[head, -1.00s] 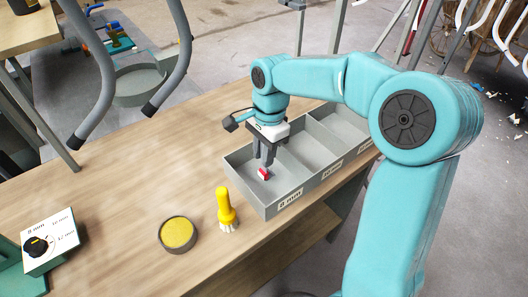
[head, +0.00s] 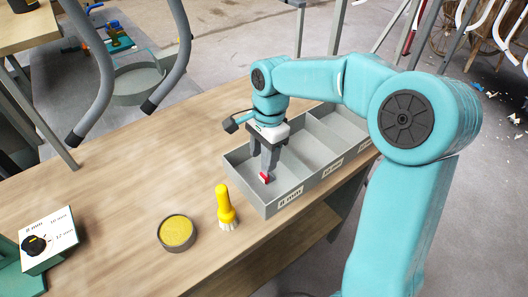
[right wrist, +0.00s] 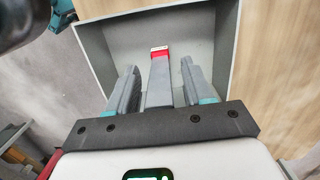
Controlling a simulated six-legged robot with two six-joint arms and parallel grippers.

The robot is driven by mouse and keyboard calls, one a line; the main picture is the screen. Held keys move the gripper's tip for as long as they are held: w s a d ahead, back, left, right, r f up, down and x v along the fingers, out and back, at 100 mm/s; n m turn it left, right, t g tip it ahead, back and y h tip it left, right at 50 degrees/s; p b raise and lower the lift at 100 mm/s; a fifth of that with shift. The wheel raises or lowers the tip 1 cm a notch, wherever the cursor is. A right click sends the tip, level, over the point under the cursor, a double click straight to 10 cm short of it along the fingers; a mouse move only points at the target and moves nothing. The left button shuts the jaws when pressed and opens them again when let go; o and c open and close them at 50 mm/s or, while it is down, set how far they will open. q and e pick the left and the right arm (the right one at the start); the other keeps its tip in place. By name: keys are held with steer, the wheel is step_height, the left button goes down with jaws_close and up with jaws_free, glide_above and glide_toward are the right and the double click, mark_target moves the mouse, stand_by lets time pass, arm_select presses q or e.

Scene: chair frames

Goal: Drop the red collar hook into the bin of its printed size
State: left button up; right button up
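The red collar hook (right wrist: 160,68), a grey bar with a red collar and a pale mark too small to read, is in the nearest compartment of the grey bin tray (head: 243,184). That compartment's front label reads 8 mm (head: 291,197). My right gripper (right wrist: 159,85) reaches down into this compartment, and it also shows in the head view (head: 268,166). Its fingers stand apart on both sides of the hook, with gaps visible in the right wrist view. I cannot tell whether the hook touches the floor. My left gripper is not in view.
More compartments (head: 338,127) run to the back right. A yellow-handled brush (head: 225,203) and a round tin of yellow stuff (head: 177,232) are close in front of the tray. A white dial box (head: 48,240) stands at the left. The bench middle is clear.

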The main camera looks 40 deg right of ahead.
steer(key=shift+r, duration=0.25)
steer(key=r, duration=0.4)
steer(key=r+p, duration=0.1)
steer(key=r, duration=0.3)
steer(key=d+r+p, duration=0.1)
steer(key=r, duration=0.3)
steer(key=shift+d+r, duration=0.1)
steer(key=shift+s+r, duration=0.1)
steer(key=shift+r, duration=0.15)
